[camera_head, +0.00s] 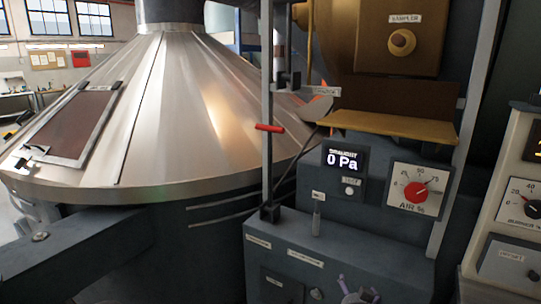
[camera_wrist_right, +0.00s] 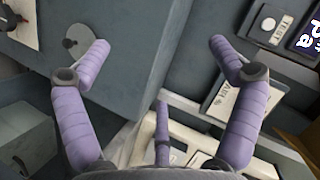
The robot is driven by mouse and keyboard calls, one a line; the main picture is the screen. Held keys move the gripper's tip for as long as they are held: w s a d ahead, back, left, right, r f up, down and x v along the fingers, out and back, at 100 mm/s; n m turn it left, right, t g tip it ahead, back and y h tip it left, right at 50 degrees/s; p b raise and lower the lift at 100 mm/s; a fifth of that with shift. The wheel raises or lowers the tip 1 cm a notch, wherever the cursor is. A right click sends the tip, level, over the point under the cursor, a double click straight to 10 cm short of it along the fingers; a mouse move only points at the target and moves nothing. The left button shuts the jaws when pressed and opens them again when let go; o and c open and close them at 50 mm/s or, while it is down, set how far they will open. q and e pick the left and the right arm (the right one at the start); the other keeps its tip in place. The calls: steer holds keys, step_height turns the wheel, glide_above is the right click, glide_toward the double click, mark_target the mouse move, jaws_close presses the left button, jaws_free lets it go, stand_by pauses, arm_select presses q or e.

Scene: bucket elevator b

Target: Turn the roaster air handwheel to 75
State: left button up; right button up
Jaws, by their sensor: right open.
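The air control is a red round knob (camera_head: 415,192) at the middle of a white dial plate (camera_head: 399,177) marked AIR %. Its thin pointer slants up and right, toward the numbers on the upper right of the scale; the exact reading is too small to tell. In the wrist view part of the AIR plate (camera_wrist_right: 224,104) shows beside the right-hand finger, and the red knob is hidden. My right gripper (camera_wrist_right: 154,42) is open and empty. Its purple fingers also show at the bottom edge of the head view (camera_head: 358,287), below the dial. My left gripper is out of view.
A draught display (camera_head: 345,160) reading 0 Pa sits left of the dial. A brown shelf (camera_head: 395,125) juts out above. A grey post (camera_head: 267,110) with a red handle (camera_head: 270,128) stands left. A pale console (camera_head: 510,210) with another dial stands right.

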steer(key=s+a+f+n+g+y+p, duration=0.1)
steer(key=s+a+f+n+g+y, duration=0.2)
steer(key=f, duration=0.8)
steer(key=s+a+f+n+g+y, duration=0.1)
steer(key=s+a+f+n+g, duration=0.2)
steer(key=s+f, duration=0.5)
steer(key=s+a+f+n+g+y, duration=0.1)
steer(key=s+a+f+g, duration=0.2)
steer(key=s+f, duration=0.4)
steer(key=s+a+f+n+g+y+p, duration=0.1)
steer(key=s+a+f, duration=0.4)
steer(key=s, duration=0.6)
step_height(320, 180, down, 3)
steer(key=n+g+y, duration=0.1)
steer(key=g, duration=0.1)
steer(key=shift+s+n+g+p, duration=0.2)
steer(key=shift+n+g+p, duration=0.1)
steer(key=shift+g, duration=0.1)
steer(key=shift+r, duration=0.1)
